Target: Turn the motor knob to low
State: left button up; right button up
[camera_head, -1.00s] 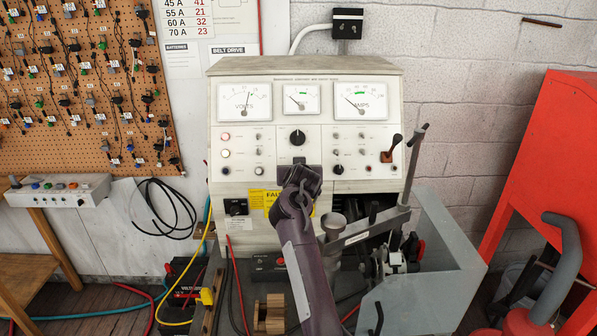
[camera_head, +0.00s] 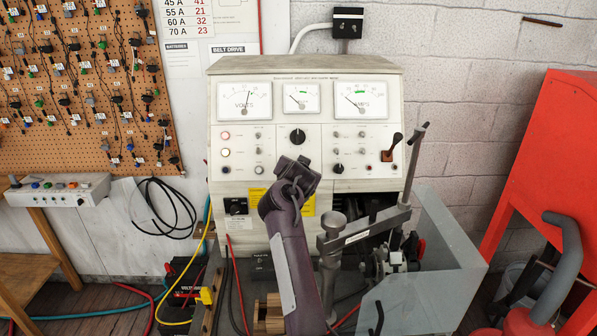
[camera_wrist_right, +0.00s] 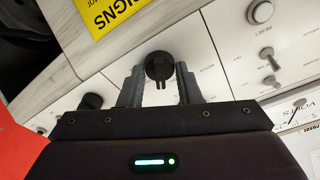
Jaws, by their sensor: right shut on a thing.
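Knob markings are too small to read. My left gripper is not in view.
Three meters (camera_head: 302,97) line the top of the panel. Small switches (camera_head: 259,152) and a lever (camera_head: 391,147) flank the gripper. A yellow sign (camera_head: 257,196) lies below. A metal arm (camera_head: 375,230) and clear guard (camera_head: 430,290) stand at the right.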

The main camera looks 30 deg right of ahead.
jog(key=m+g+b, duration=0.1)
jog(key=m, duration=0.5)
jog(key=shift+b, duration=0.3)
jog(key=shift+m, duration=0.4)
jog(key=o, duration=1)
jog(key=shift+c, duration=0.2)
jog(key=shift+r, duration=0.1)
